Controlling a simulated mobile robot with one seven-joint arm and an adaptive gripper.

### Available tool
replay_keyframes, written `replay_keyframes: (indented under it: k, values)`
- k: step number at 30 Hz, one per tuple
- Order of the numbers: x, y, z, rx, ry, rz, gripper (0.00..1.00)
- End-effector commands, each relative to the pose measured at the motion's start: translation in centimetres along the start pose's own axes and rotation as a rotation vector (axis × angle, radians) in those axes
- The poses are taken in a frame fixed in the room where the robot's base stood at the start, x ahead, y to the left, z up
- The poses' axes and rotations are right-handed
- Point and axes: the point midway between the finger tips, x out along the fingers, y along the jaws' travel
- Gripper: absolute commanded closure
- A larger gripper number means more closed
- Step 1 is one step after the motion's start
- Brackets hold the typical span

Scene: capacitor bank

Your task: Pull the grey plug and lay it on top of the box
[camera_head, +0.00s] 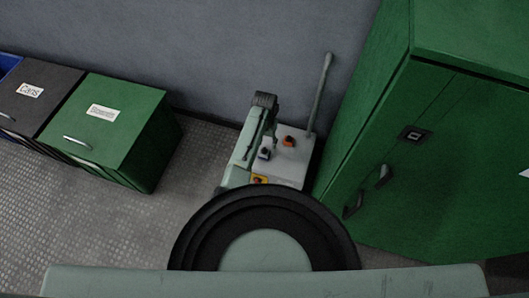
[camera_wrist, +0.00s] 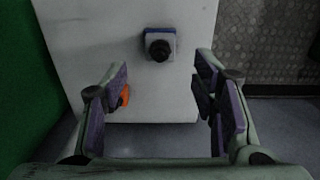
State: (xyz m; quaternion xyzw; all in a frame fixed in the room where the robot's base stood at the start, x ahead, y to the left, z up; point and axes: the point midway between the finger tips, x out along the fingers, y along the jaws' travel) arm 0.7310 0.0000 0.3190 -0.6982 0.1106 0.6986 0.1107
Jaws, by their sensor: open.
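The box (camera_wrist: 185,97) is pale grey, with a flat face toward the wrist camera. On it sits a dark grey round plug (camera_wrist: 160,48) in a blue and white socket. In the head view the box (camera_head: 292,170) stands by the wall, and the socket with the plug (camera_head: 265,149) is small on it. My gripper (camera_wrist: 162,92) is open and empty. In the wrist view the plug shows beyond and between the fingertips, apart from both. An orange part (camera_wrist: 124,96) on the box is partly hidden by the left finger.
A tall green cabinet (camera_head: 440,150) stands close at the right of the box. A thin grey rod (camera_head: 321,95) rises beside the box. A green bin (camera_head: 112,130) and a dark bin labelled Cans (camera_head: 32,95) stand at the left. The floor between (camera_head: 185,190) is clear.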

Motion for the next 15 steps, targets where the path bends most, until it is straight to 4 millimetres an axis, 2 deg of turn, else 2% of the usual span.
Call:
replay_keyframes:
  k: [1, 15]
  values:
    - [0.9, -0.1, 0.0, -0.001, 0.0, 0.0, 0.47]
    - [7.0, 0.1, 0.0, 0.0, 0.0, 0.001, 0.47]
